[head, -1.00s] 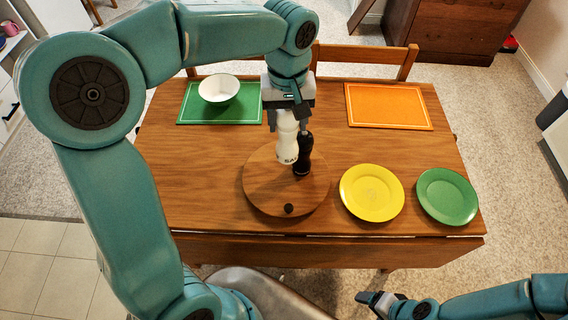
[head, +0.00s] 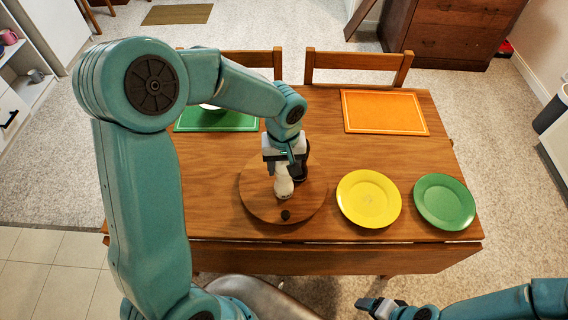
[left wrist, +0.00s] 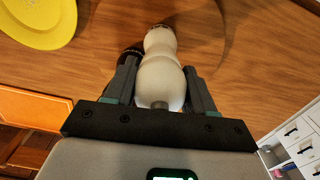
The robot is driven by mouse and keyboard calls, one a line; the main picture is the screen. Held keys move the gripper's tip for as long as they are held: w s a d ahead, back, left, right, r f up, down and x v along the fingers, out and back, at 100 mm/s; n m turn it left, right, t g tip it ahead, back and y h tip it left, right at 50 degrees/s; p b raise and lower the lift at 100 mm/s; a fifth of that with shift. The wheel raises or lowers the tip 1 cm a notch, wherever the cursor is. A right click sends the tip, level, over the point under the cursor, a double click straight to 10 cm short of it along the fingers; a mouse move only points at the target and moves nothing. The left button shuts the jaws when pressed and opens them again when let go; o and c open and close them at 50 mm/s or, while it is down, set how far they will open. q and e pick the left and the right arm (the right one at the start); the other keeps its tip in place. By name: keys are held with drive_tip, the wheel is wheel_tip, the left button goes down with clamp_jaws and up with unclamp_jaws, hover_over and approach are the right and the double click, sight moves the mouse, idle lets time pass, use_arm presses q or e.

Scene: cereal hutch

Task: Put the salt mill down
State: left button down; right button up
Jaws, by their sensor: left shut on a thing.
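The white salt mill (head: 284,185) is upright or nearly so in my left gripper (head: 284,166), over the front half of the round wooden turntable (head: 255,200). Its base looks at or just above the turntable; I cannot tell whether they touch. In the left wrist view the fingers (left wrist: 163,88) lie on either side of the salt mill (left wrist: 158,72). The dark pepper mill (head: 302,172) stands on the turntable close by to the right, partly hidden by the gripper. It also shows dark behind a finger in the left wrist view (left wrist: 129,57). My right gripper (head: 376,305) is low at the right, away from the table.
A small dark knob (head: 286,215) is near the turntable's front edge. A yellow plate (head: 369,199) and a green plate (head: 444,202) lie to the right. An orange mat (head: 385,112) is behind them. A white bowl (head: 211,107) on a green mat (head: 215,122) is mostly hidden by my arm.

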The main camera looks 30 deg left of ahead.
use_arm(q)
drive_tip(key=shift+f, duration=0.2)
drive_tip(key=shift+c, duration=1.9)
unclamp_jaws()
drive_tip(key=shift+r, duration=0.1)
drive_tip(key=shift+s+r, duration=0.1)
wheel_tip(320, 180, up, 12)
drive_tip(key=shift+r, duration=0.1)
